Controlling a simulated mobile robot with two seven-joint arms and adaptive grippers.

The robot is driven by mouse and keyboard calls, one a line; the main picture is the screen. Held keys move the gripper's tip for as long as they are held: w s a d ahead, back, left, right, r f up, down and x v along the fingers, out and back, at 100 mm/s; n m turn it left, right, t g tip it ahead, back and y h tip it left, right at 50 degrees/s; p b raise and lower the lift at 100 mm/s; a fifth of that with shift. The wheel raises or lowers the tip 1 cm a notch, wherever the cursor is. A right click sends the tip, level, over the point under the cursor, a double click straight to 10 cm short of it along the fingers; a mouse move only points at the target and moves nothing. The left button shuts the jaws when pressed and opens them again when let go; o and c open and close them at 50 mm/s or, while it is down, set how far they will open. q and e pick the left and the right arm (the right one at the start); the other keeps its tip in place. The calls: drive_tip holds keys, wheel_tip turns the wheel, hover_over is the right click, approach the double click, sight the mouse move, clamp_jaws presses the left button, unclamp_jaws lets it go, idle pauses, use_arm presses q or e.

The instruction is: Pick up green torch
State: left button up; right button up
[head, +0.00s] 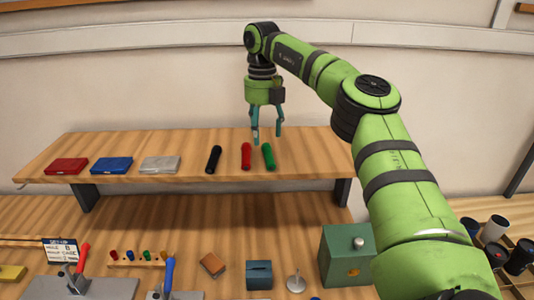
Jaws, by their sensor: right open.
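The green torch (268,157) lies on the raised wooden shelf (320,160), at the right end of a row of torches. A red torch (246,156) lies just left of it, and a black torch (213,159) lies further left. My right gripper (267,142) points down above the shelf, close to the green and red torches. Its fingers are apart with nothing between them. From this view I cannot tell how high the fingertips are above the torches. My left gripper is not in view.
Red (67,166), blue (111,165) and grey (160,164) flat cases lie on the shelf's left part. Below, the bench holds a green box (346,258), a small blue-grey box (259,275) and red- and blue-handled tools. The shelf right of the green torch is clear.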

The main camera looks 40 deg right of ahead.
sight(266, 153)
drive_tip(key=shift+s+a+f+p, duration=0.2)
drive_tip(key=shift+s+f+p, duration=0.25)
drive_tip(key=shift+s, duration=0.05)
drive_tip(key=shift+s+a+f+p, duration=0.2)
drive_tip(key=shift+s+f+p, duration=0.2)
drive_tip(key=shift+s+f, duration=0.05)
drive_tip(key=f, duration=0.1)
drive_tip(key=f+p, duration=0.1)
drive_tip(key=d+f, duration=0.1)
drive_tip(key=f, duration=0.1)
drive_tip(key=shift+w, duration=0.3)
drive_tip(key=shift+f, duration=0.1)
drive_tip(key=shift+a, duration=0.25)
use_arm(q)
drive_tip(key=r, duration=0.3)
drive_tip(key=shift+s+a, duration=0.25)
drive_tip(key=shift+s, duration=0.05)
use_arm(e)
drive_tip(key=c, duration=1.3)
